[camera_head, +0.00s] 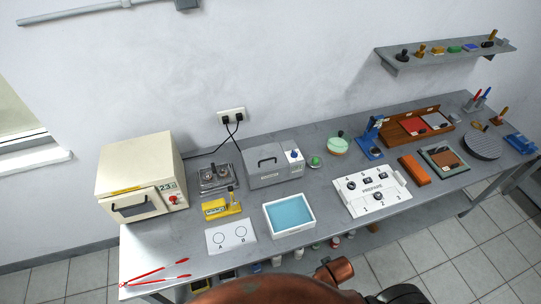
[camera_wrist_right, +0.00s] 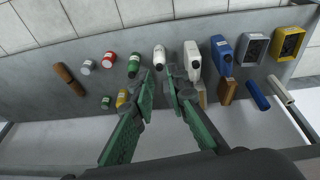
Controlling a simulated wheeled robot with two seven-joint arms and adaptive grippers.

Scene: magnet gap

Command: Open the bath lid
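A grey box-shaped bath (camera_head: 276,166) stands on the bench against the wall, left of the middle. Its grey lid has a dark handle (camera_head: 267,162) and looks closed. A white panel with a blue knob (camera_head: 293,155) is at its right end. My right gripper (camera_wrist_right: 161,80) shows in the right wrist view with its two green fingers apart and nothing clearly held between them. It points at a lower shelf of bottles, away from the bath. My left gripper is not in view.
A white tray of blue liquid (camera_head: 289,214) sits in front of the bath. A yellow device (camera_head: 221,206) and a cream oven (camera_head: 142,180) are to the left. A green-topped dish (camera_head: 337,145) is to the right. Bottles (camera_wrist_right: 192,58) stand on the lower shelf.

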